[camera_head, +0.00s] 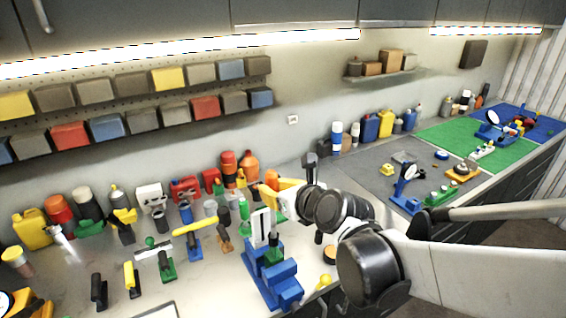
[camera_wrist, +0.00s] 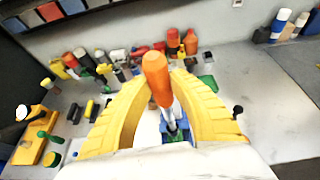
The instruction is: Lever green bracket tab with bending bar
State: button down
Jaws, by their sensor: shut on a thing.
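My gripper (camera_head: 283,195) has yellow fingers and hangs over the bench, just above and behind the blue vise (camera_head: 275,285). In the wrist view the gripper (camera_wrist: 162,80) is closed around a tool with an orange handle (camera_wrist: 155,66) and a light metal shaft, which I take for the bending bar. The orange handle (camera_head: 271,178) also shows beside the fingers in the head view. A pale upright plate (camera_head: 260,226) stands at the vise, with a small green part (camera_head: 274,246) beside it, possibly the green bracket. Its tab and any contact with the bar cannot be made out.
Several hand tools on stands, including a yellow-handled one (camera_head: 195,228), fill the bench left of the vise. Bottles and cans line the wall behind. A grey mat (camera_head: 365,160) and a green mat (camera_head: 490,150) lie to the right. My arm crosses the front right.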

aim_at(273, 174)
jog(key=shift+r+p, duration=1.95)
jog(key=shift+r, duration=0.6)
jog(key=shift+r+p, duration=2.35)
jog(key=shift+r, duration=0.65)
